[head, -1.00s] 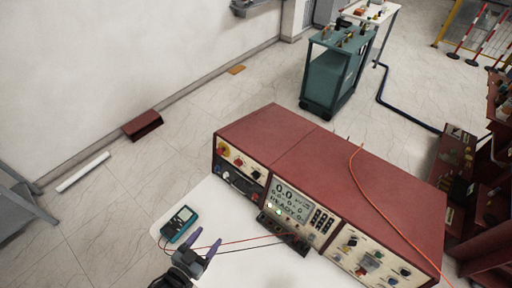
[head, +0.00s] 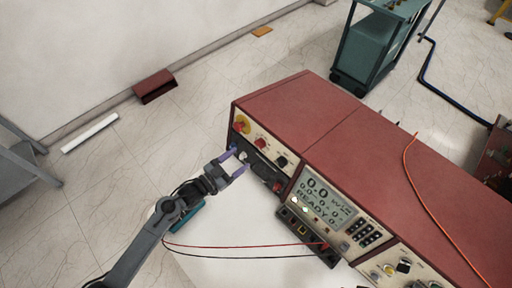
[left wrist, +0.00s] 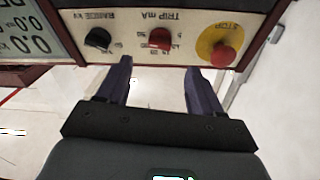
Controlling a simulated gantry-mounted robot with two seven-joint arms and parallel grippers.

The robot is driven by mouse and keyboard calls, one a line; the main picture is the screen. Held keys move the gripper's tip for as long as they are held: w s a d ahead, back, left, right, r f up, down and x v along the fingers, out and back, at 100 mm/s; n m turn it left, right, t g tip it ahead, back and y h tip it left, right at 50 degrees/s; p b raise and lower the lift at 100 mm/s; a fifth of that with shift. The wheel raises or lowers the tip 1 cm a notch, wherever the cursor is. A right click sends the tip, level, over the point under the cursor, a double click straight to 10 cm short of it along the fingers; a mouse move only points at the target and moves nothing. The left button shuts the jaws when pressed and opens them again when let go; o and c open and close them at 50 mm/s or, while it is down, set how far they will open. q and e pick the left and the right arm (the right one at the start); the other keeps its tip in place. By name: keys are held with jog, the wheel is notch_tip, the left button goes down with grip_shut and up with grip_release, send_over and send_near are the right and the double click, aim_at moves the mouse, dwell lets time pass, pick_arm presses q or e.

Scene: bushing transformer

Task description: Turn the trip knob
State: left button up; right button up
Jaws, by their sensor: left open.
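The trip knob (left wrist: 159,38) is a red knob under the "TRIP mA" label, upper middle of the left wrist view. In the head view the trip knob (head: 260,142) is a small red knob on the left front panel of the red console (head: 300,110). My left gripper (head: 235,163) is open and empty in front of that panel. In the left wrist view the gripper's purple fingertips (left wrist: 159,68) are spread wider than the knob, which lies ahead between them, apart from both. My right gripper is out of view.
A red stop button (left wrist: 223,56) on a yellow disc and a black range knob (left wrist: 97,39) flank the trip knob. The display (head: 322,198) reads READY. Red and black leads (head: 250,258) cross the white table (head: 225,235). A teal meter (head: 188,217) lies partly behind my arm.

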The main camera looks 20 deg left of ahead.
aim_at(257, 145)
pick_arm(q)
jog(key=x, duration=0.9)
jog(key=c, duration=1.1)
jog(key=shift+o, duration=0.2)
jog(key=shift+n, duration=0.3)
jog(key=n+y+p, duration=0.1)
jog(key=n, duration=0.1)
jog(key=n+p, duration=0.2)
jog(key=n, duration=0.1)
jog(key=shift+r+n+t+y, duration=0.15)
jog(key=shift+n+t+y, duration=0.15)
jog(key=shift+t+y, duration=0.1)
jog(key=shift+d+n+y+p, duration=0.1)
jog(key=shift+n+y+p, duration=0.2)
jog(key=shift+n+p, duration=0.75)
jog(key=shift+n, duration=0.45)
